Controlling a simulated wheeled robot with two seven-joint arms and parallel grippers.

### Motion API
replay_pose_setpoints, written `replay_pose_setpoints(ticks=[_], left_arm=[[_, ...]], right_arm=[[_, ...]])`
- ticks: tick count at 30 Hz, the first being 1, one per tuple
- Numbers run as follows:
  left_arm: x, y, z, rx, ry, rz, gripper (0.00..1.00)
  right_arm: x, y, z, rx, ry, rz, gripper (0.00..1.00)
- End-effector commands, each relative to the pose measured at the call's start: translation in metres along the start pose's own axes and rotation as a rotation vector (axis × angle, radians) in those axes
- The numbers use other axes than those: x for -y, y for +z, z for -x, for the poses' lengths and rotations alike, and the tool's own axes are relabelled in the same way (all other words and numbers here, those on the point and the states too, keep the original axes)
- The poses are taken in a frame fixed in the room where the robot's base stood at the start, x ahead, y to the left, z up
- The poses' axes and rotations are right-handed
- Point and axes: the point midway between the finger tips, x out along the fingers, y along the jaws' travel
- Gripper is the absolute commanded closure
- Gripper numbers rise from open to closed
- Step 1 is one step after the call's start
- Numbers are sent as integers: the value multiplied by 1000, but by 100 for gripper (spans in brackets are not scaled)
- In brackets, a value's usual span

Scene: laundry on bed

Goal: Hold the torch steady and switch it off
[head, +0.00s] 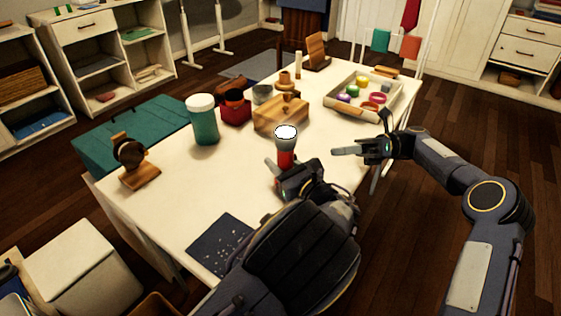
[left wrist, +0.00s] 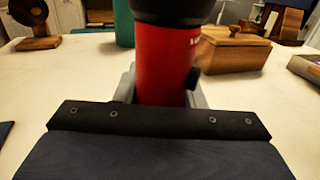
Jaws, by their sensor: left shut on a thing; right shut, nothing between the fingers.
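A wooden box (head: 281,117) stands behind the torch. A teal jar (head: 204,127), a red container (head: 236,112) and a headphone stand (head: 139,175) are to the left. A tray (head: 342,108) of colourful items lies at the back right. A dark speckled mat (head: 215,243) lies in front.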

Motion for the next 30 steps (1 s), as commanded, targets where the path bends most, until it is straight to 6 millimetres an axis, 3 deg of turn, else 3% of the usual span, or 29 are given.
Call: replay_pose_setpoints(ticks=[11,16,20,30], left_arm=[[0,0,0,-1,0,0,93],[0,0,0,-1,0,0,93],[0,0,0,-1,0,0,93],[0,0,0,-1,0,0,93]], right_arm=[[0,0,0,-1,-1,3,100],[-6,5,-9,-59,-36,130,100],[-17,11,-24,-190,-94,405,100],[-55,27,-50,-759,-79,1430,100]])
